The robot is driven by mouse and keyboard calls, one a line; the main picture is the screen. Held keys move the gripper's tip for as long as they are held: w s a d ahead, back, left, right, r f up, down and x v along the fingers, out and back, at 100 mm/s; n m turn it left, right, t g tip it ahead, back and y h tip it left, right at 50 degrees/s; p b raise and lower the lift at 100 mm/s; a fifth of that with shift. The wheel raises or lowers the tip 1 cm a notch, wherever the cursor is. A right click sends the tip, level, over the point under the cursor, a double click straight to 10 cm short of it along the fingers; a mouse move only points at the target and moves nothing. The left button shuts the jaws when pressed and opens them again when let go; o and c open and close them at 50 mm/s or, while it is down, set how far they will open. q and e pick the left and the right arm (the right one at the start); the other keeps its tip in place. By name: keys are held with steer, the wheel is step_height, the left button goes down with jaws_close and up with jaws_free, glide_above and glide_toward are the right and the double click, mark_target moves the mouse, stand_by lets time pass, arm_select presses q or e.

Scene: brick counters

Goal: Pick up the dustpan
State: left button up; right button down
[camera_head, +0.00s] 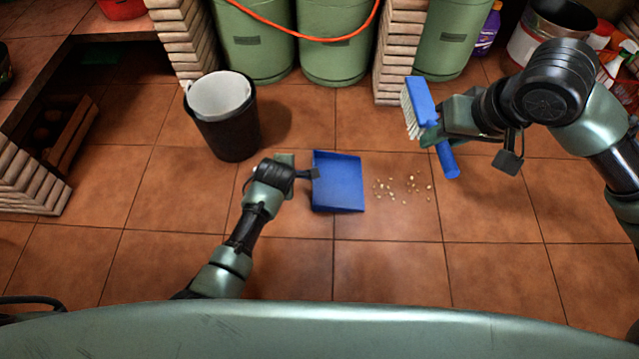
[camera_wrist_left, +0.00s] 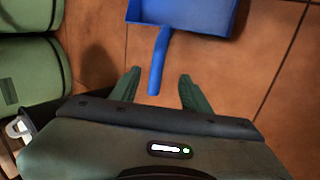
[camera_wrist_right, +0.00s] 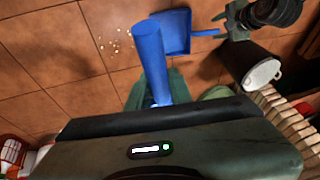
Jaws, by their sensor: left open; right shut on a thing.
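The blue dustpan (camera_head: 338,182) lies on the tiled floor near the middle of the head view. In the left wrist view its pan (camera_wrist_left: 185,14) is at the top and its handle (camera_wrist_left: 158,62) points down between the fingers. My left gripper (camera_wrist_left: 158,85) is open around the end of the handle; I cannot tell whether it touches. In the head view my left gripper (camera_head: 288,166) is left of the pan and hides the handle. My right gripper (camera_head: 440,128) is shut on a blue brush (camera_head: 421,99) with white bristles, held up at the right. Its blue handle (camera_wrist_right: 151,60) shows in the right wrist view.
Crumbs (camera_head: 403,187) lie scattered on the floor right of the dustpan. A black bin (camera_head: 231,138) with a white liner stands behind left. Green gas cylinders (camera_head: 338,45) and brick pillars (camera_head: 398,50) line the back. The floor in front is clear.

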arm_select(q)
steer(key=b+x, duration=0.5)
steer(key=x, duration=0.1)
steer(key=shift+w+f+b, duration=0.15)
steer(key=shift+f+b, duration=0.15)
steer(key=shift+b, duration=0.05)
steer(key=shift+w+d+f+b, duration=0.1)
steer(key=shift+w+f+b, duration=0.3)
steer(key=shift+f+b, duration=0.1)
steer(key=shift+r, duration=0.15)
arm_select(e)
step_height(320, 180, down, 8)
steer(key=shift+r, duration=0.15)
arm_select(q)
jaws_close()
